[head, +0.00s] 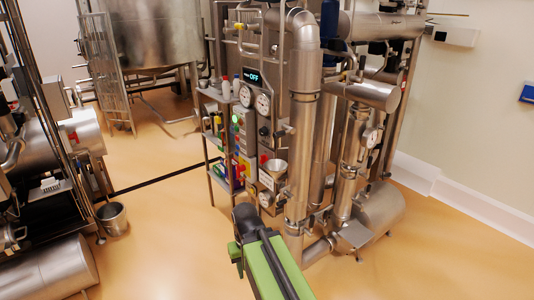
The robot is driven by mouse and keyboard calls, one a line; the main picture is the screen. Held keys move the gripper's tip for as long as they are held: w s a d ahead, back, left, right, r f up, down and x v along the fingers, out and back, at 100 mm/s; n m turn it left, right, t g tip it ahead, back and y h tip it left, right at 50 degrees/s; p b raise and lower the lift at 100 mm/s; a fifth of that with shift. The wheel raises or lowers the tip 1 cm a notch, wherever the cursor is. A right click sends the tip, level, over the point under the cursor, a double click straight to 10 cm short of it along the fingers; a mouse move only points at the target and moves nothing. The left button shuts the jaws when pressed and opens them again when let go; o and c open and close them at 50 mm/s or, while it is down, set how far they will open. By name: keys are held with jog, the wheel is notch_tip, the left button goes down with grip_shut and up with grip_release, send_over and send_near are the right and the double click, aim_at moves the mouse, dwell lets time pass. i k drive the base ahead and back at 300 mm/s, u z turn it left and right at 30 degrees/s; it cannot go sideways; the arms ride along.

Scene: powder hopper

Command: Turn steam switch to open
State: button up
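The control panel (251,122) of the steel machine stands near the middle of the head view. A small dark display (253,77) at its top shows "OFF". Below it are round gauges (263,103), a lit green light (236,119) and small dark knobs (264,131). The steam switch is too small to pick out among these controls, so its position cannot be told. My arm, green and black, reaches up from the bottom toward the panel's lower part. My gripper cannot be made out; the arm's dark end shows no fingers.
A thick vertical pipe (301,130) rises right of the panel. A shelf rack (207,124) stands left of it. A bucket (113,217) and a large cylinder (45,275) are at left. The floor between is clear.

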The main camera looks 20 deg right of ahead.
aim_at(263, 158)
jog(key=u, duration=0.35)
jog(key=i, duration=1.05)
jog(key=u, duration=0.8)
